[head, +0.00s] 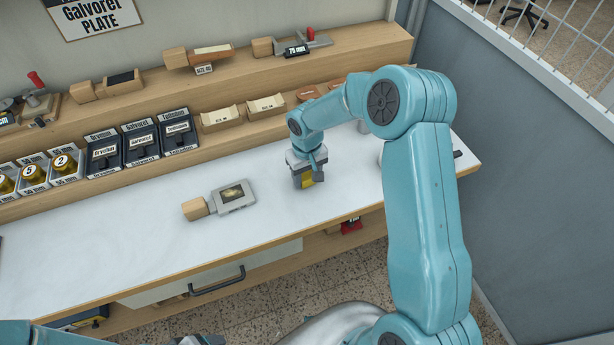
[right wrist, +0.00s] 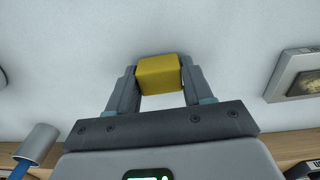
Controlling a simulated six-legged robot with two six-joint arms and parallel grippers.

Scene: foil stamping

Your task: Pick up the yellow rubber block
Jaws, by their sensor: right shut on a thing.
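The yellow rubber block (head: 307,181) is at the middle of the white worktop, under my right gripper (head: 308,173). In the right wrist view the block (right wrist: 160,75) sits between the two fingertips of my right gripper (right wrist: 159,80), with a finger against each side. The gripper is shut on it and points down. I cannot tell whether the block touches the worktop or is just above it.
A grey plate tool with a wooden handle (head: 236,196) lies on the worktop (head: 130,245), left of the block. Behind stand dark labelled boxes (head: 141,143), card trays (head: 219,118) and a wooden shelf (head: 150,85). A grey wall (head: 530,150) bounds the right side. The front left worktop is clear.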

